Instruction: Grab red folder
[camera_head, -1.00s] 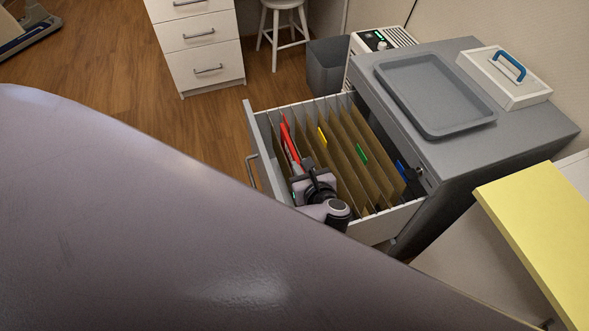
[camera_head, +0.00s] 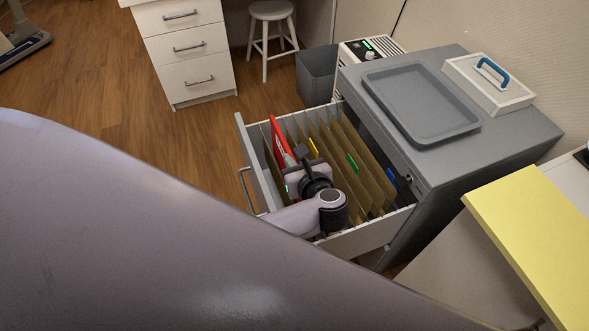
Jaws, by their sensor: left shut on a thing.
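The red folder (camera_head: 280,140) stands tilted in the open drawer (camera_head: 246,140) of the grey filing cabinet, near its left side, and its upper part rises above the other folders. My left gripper (camera_head: 292,166) is over the drawer, at the near end of the red folder, and is shut on it. The fingertips and the lower part of the folder are mostly hidden by my gripper and wrist. My right gripper is not in view.
Brown folders (camera_head: 355,165) with yellow, green and blue tabs fill the drawer beside the red one. A grey tray (camera_head: 420,105) and a white box with a blue handle (camera_head: 490,85) sit on the cabinet. A yellow board (camera_head: 540,225) is at right. A grey bin (camera_head: 316,75) stands behind.

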